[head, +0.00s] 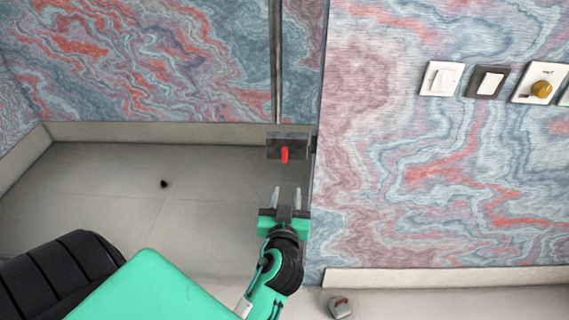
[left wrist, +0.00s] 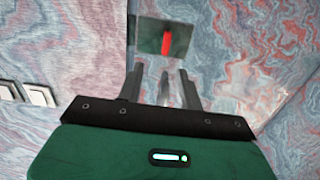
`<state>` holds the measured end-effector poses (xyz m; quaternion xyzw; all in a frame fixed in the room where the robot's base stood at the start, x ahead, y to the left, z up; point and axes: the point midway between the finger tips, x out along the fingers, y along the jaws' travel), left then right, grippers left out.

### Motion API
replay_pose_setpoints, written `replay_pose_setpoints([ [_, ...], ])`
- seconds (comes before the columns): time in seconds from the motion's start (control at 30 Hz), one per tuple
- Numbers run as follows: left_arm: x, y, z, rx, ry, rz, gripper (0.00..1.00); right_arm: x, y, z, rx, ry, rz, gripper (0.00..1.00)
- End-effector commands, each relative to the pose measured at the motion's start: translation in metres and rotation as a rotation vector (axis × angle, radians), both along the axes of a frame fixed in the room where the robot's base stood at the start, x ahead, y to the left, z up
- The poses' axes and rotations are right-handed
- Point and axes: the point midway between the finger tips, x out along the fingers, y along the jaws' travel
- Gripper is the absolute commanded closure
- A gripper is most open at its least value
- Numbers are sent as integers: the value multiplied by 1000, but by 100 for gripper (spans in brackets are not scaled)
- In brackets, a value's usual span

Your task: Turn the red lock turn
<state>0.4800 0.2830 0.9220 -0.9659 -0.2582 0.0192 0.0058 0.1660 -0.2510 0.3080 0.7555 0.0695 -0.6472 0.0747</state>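The red lock turn (head: 284,155) is a small upright red lever on a dark metal plate (head: 301,145), by the edge of the marbled wall panel. In the left wrist view the red lock turn (left wrist: 167,40) stands upright on its dark plate (left wrist: 147,37), beyond the fingertips. My left gripper (head: 287,192) is just below the lock turn in the head view, apart from it, with its fingers pointing toward it. The fingers (left wrist: 160,78) are spread with a gap between them, and nothing shows held. My right gripper is not in view.
Light switches (head: 442,78) (head: 486,82) and a plate with a yellow knob (head: 541,88) are on the right wall. A vertical metal bar (head: 276,60) runs above the lock plate. A small grey object (head: 341,307) lies on the floor. The floor (head: 110,190) at left is mostly clear.

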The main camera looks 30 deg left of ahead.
Motion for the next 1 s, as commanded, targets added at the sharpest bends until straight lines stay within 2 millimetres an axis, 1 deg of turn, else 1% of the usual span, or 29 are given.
replay_pose_setpoints([
  [0.03, -4, 4, 6, 0, -20, 15, 64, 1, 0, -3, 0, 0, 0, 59],
  [0.13, -5, 9, 16, -1, -40, 28, 64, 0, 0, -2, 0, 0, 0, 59],
  [0.27, 6, 15, 20, 3, -44, 28, 64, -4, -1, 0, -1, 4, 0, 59],
  [0.37, 20, 24, 21, 3, -44, 29, 64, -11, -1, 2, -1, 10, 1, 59],
  [0.7, 79, 60, 20, 3, -42, 27, 64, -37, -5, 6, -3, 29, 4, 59],
  [0.83, 96, 70, 19, 2, -41, 27, 64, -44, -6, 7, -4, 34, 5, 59],
  [1.0, 108, 77, 17, 0, -40, 27, 64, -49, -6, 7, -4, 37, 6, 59],
])
